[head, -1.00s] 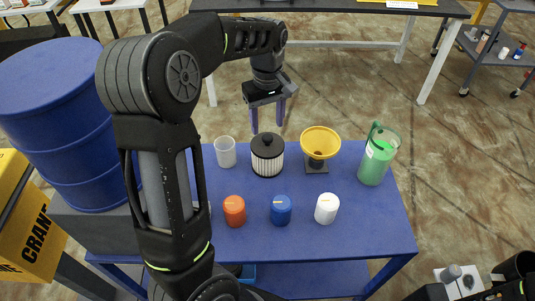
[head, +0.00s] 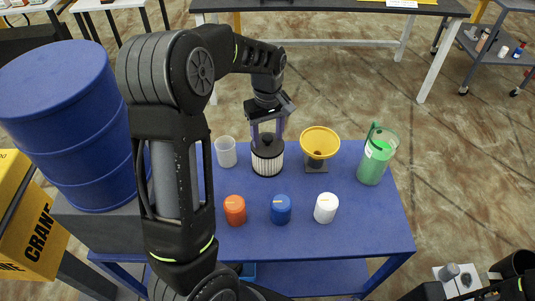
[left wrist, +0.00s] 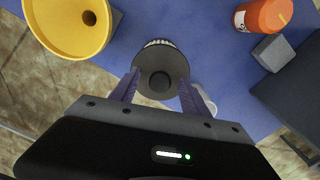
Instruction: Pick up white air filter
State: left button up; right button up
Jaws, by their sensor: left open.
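The white air filter (head: 267,162), a pleated white cylinder with a black top, stands upright near the far edge of the blue table (head: 350,235). My left gripper (head: 267,132) is open just above it, with its two fingers on either side of the black top. In the left wrist view the filter's dark round top (left wrist: 160,80) lies between the spread fingertips of the gripper (left wrist: 160,88), and a bit of white pleating shows beyond it. Whether the fingers touch it cannot be told. My right gripper is not clearly in view.
A clear cup (head: 226,152) stands left of the filter and a yellow funnel (head: 320,141) on a stand is right of it. A green-filled pitcher (head: 375,160) is farther right. Orange (head: 235,211), blue (head: 281,210) and white (head: 326,208) canisters stand in front. A blue barrel (head: 70,130) is at left.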

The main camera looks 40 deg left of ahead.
pick_arm(q)
grip_shut()
dwell(0.7)
dwell(0.8)
